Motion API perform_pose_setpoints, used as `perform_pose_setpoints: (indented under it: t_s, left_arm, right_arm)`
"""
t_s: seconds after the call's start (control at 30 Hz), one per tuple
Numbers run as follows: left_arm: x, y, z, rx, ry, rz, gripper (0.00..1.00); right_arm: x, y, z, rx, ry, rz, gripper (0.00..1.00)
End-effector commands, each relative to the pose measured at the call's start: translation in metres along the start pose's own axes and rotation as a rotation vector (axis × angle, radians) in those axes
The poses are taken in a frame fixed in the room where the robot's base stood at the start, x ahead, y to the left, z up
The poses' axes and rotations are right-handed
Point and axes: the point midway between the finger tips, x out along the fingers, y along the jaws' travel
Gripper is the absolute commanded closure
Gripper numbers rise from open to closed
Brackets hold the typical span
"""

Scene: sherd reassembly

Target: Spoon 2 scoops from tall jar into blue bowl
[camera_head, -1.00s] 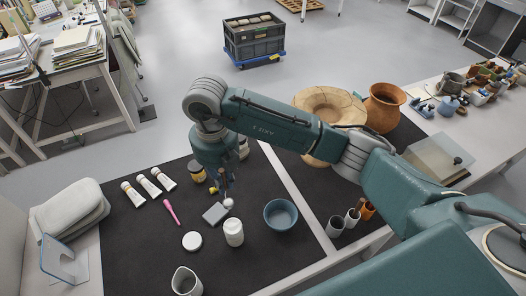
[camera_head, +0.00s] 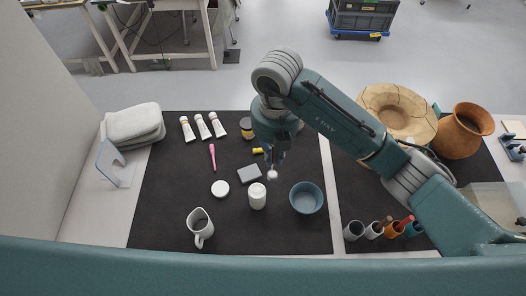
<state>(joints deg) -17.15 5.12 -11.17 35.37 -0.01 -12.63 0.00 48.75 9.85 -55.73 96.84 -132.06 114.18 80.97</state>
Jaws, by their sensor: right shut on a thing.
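My right gripper (camera_head: 274,160) points down over the dark mat and is shut on a spoon. The spoon's pale rounded end (camera_head: 273,174) shows below the fingers; its handle is mostly hidden by the gripper. In the picture this end lies just above and right of the white tall jar (camera_head: 258,197), apart from it. The jar stands upright; I cannot see its contents. The blue bowl (camera_head: 306,198) stands right of the jar and looks empty. A white round disc (camera_head: 220,189) lies flat left of the jar. My left gripper is not in view.
A grey block (camera_head: 249,174) lies behind the jar. A white jug (camera_head: 200,228) stands at the front left. Several tubes (camera_head: 202,126), a pink tool (camera_head: 212,157) and a dark-lidded jar (camera_head: 247,128) lie or stand farther back. Cups (camera_head: 374,230) stand right. The mat's front middle is clear.

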Motion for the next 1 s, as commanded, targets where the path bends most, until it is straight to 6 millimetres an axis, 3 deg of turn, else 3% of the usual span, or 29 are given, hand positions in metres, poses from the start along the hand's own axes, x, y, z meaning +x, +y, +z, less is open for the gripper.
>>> perform_pose_setpoints:
  t_s: [0.3,1.0]
  left_arm:
    - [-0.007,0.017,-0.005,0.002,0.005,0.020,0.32]
    - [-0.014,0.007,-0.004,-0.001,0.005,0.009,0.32]
  right_arm:
    - [0.000,-0.032,0.009,0.000,0.000,-0.001,1.00]
    - [0.001,-0.099,0.028,0.000,0.000,0.000,1.00]
